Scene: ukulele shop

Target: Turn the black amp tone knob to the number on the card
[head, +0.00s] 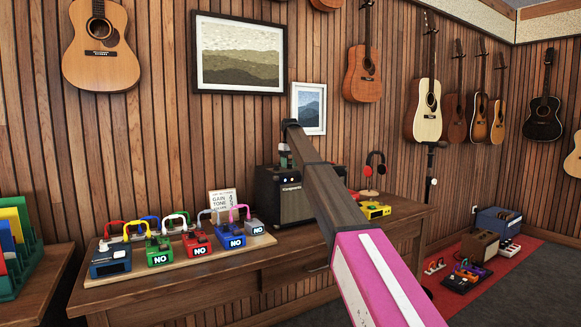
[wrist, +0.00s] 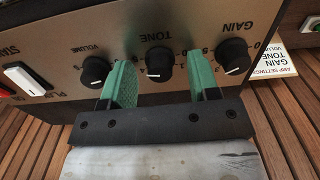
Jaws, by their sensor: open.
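The black tone knob (wrist: 160,62) sits in the middle of the amp's control panel (wrist: 125,28), which appears upside down in the wrist view. Its white pointer mark is toward the bottom of the picture. My gripper (wrist: 158,68) is open, with one green finger on each side of the tone knob; whether either finger touches it I cannot tell. The card (wrist: 299,50) stands beside the amp; it also shows in the head view (head: 222,203), listing gain, tone and a further line, with numbers too small to read surely. The amp (head: 288,195) is partly hidden behind my arm.
The volume knob (wrist: 94,70) and the gain knob (wrist: 235,55) flank the tone knob closely, each just outside a finger. A white rocker switch (wrist: 27,77) lies further left. Several pedals on a board (head: 180,262) stand left of the amp on the table (head: 215,290).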

